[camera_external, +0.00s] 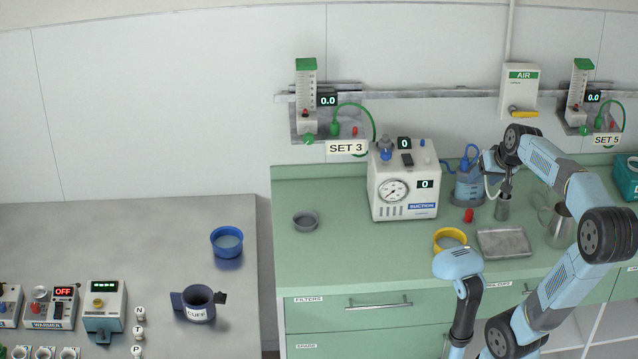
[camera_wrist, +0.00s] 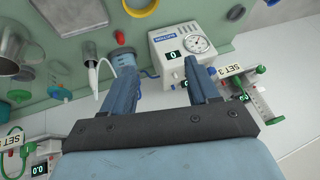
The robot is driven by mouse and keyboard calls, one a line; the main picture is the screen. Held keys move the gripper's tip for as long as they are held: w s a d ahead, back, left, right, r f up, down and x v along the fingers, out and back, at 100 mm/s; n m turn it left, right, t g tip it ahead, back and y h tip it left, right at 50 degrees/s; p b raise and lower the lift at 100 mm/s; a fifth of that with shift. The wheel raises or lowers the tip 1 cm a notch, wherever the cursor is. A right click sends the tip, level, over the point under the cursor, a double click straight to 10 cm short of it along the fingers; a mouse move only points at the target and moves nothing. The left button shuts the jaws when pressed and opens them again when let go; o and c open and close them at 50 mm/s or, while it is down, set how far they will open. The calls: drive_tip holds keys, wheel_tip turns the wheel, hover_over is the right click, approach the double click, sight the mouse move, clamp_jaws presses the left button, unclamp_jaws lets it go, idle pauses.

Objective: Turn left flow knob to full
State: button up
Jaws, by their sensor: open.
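The left flowmeter (camera_external: 306,95) is on the wall rail above the SET 3 label, with a green cap and a display (camera_external: 327,99) reading 0.0. Its green knob (camera_external: 309,140) is at the lower left of the meter. In the wrist view the flowmeter (camera_wrist: 257,94) appears at the right, outside the fingers, with a green knob-like part (camera_wrist: 262,69). My gripper (camera_external: 490,161) is above the right part of the counter, well right of the flowmeter and apart from it. In the wrist view my gripper (camera_wrist: 162,88) is open, with nothing between the fingers.
The suction unit (camera_external: 388,205) and the blue-lidded jar (camera_external: 467,190) stand between my gripper and the left flowmeter. A green hose (camera_external: 372,117) loops beside that meter. A second flowmeter (camera_external: 579,90), SET 5, is at the right. The wall left of SET 3 is clear.

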drive_tip(key=w+a+n+y, duration=0.1)
drive_tip(key=w+a, duration=1.6)
drive_tip(key=w, duration=0.3)
drive_tip(key=w+a+r+n+t, duration=0.1)
drive_tip(key=w+a+n+t, duration=0.2)
drive_tip(key=a, duration=1.8)
drive_tip(key=s+a+f+m+t+h, duration=0.1)
drive_tip(key=s+a+t+h, duration=0.15)
drive_tip(key=a, duration=0.85)
drive_tip(key=m+t+h, duration=0.2)
drive_tip(key=m+t, duration=0.2)
drive_tip(key=t, duration=0.8)
approach(308, 143)
drive_tip(key=x, duration=1.2)
drive_tip(key=shift+w+r, duration=0.2)
drive_tip(key=shift+w, duration=0.1)
